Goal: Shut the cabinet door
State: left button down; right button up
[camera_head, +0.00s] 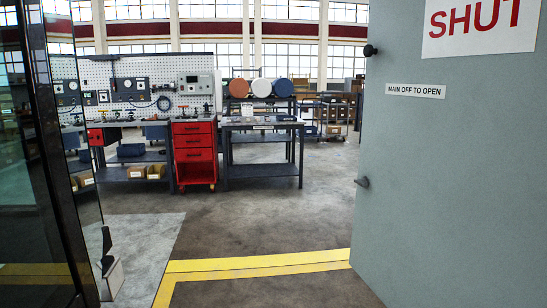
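A large grey metal door panel (455,190) fills the right side, close to me and cut off by the picture's edge. It carries a white sign with red letters reading SHUT (480,22) and a small label, MAIN OFF TO OPEN (416,91). A dark round knob (370,50) sits near its left edge, and a small dark handle-like piece (362,182) sits lower. The panel's hinges and the cabinet it belongs to cannot be made out. Neither of my grippers can be made out.
A dark glossy panel or frame (45,150) stands close on the left, with a small pale fitting (110,275) low at its edge. Open floor with a yellow line (255,264) lies between. Farther back are a red drawer trolley (194,152) and workbenches (262,170).

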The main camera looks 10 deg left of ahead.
aim_at(451, 211)
jog(key=u, duration=0.55)
jog(key=i, duration=0.9)
jog(key=z, duration=1.85)
